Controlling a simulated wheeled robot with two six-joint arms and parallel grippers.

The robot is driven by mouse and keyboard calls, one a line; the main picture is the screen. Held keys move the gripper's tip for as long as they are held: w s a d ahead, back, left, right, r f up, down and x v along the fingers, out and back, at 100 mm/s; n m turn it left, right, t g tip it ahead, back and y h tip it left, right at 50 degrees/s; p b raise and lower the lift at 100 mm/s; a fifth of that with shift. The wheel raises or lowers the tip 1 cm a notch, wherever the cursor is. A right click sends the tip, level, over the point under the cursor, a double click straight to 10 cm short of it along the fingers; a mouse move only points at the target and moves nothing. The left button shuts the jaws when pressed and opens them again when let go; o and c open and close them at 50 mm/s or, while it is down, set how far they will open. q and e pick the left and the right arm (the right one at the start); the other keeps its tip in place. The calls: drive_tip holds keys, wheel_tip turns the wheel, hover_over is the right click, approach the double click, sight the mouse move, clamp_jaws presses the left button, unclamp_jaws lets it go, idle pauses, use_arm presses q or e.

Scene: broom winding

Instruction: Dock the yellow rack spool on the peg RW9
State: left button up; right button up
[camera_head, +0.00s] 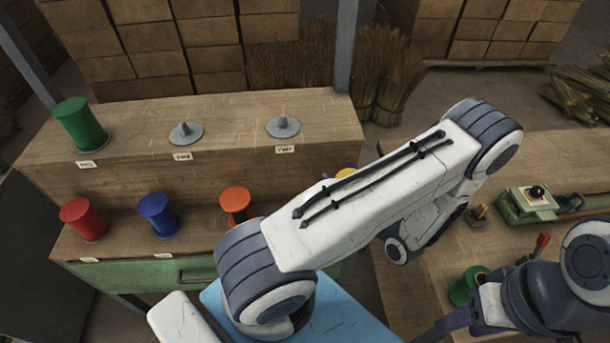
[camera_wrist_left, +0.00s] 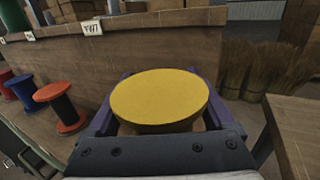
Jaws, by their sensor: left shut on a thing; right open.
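The yellow spool (camera_wrist_left: 160,98) is held between the purple fingers of my left gripper (camera_wrist_left: 158,112), seen from above its round yellow end. In the head view only a small yellow part (camera_head: 346,174) shows behind my arm, and most of the left gripper is hidden. Two empty grey pegs stand on the upper shelf: a middle peg (camera_head: 186,132) and a right peg (camera_head: 283,125). Each has a small label below it, too small to read surely; I cannot tell which is RW9. My right gripper (camera_head: 462,318) is open at lower right, near a green spool.
A green spool (camera_head: 80,124) stands on the upper shelf's left end. Red (camera_head: 84,220), blue (camera_head: 158,215) and orange (camera_head: 235,204) spools stand on the lower shelf. The right workbench (camera_head: 540,160) holds another green spool (camera_head: 466,287) and a green clamp-like device (camera_head: 528,204).

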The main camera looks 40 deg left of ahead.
use_arm(q)
drive_tip(key=s+a+n+g+b, duration=0.2)
drive_tip(key=s+a+n+g, duration=0.1)
drive_tip(key=s+a+g, duration=0.3)
wheel_tip(320, 180, down, 6)
drive_tip(key=w+a+t+b, duration=0.1)
drive_tip(key=b, duration=0.3)
drive_tip(key=shift+y, duration=0.3)
drive_tip(key=shift+f+b, duration=0.45)
idle(1.0)
drive_tip(key=o, duration=1.1)
drive_tip(key=shift+o, duration=0.2)
drive_tip(key=shift+d, duration=5.5)
